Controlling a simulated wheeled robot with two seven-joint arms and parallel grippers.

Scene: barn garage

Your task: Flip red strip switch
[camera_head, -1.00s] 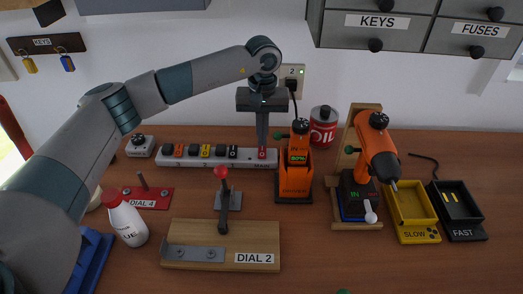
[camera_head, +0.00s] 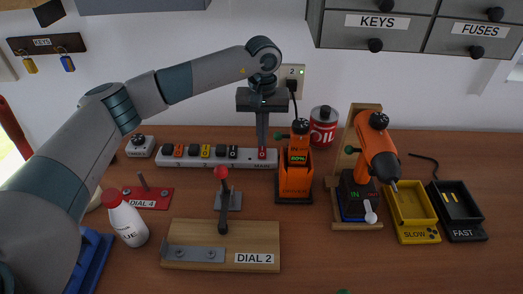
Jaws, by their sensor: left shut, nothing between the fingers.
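A white power strip (camera_head: 195,160) lies along the back of the workbench, with several small switches in a row. The red strip switch (camera_head: 262,154) is at its right end, partly covered by my gripper. My left gripper (camera_head: 262,146) points straight down over the right end of the strip. Its fingers are shut and empty, and their tips are at the red switch, seemingly touching it. Which way the switch is tipped is hidden. My right gripper is not in view.
An orange charger (camera_head: 294,178) with a display stands just right of the strip. A red-handled lever (camera_head: 222,190) stands in front. An orange drill (camera_head: 377,150) stands further right.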

